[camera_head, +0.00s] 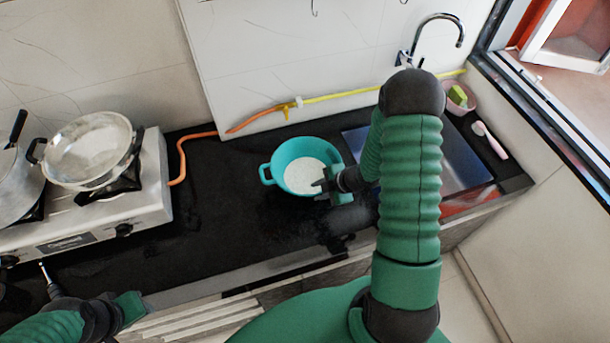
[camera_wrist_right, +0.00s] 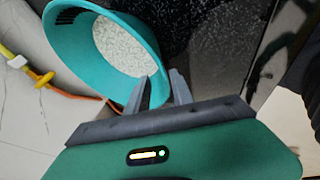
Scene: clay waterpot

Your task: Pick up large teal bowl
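The large teal bowl (camera_head: 283,157) stands upright on the black counter, with a handle on its left side and a white speckled inside bottom. It fills the upper left of the right wrist view (camera_wrist_right: 75,50). My right gripper (camera_head: 322,184) is at the bowl's right rim. In the wrist view its two fingertips (camera_wrist_right: 160,76) are apart, one over the bowl's side and one just outside the rim. Whether they touch the wall is unclear. My left gripper (camera_head: 125,309) is low at the left, away from the bowl; its fingers cannot be made out clearly.
A stove (camera_head: 152,190) with a metal pan (camera_head: 88,150) and a pot (camera_head: 18,185) stands at the left. An orange and yellow hose (camera_head: 255,118) runs behind the bowl. A sink (camera_head: 460,165) lies at the right, partly behind my right arm. The counter (camera_head: 225,225) left of the bowl is clear.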

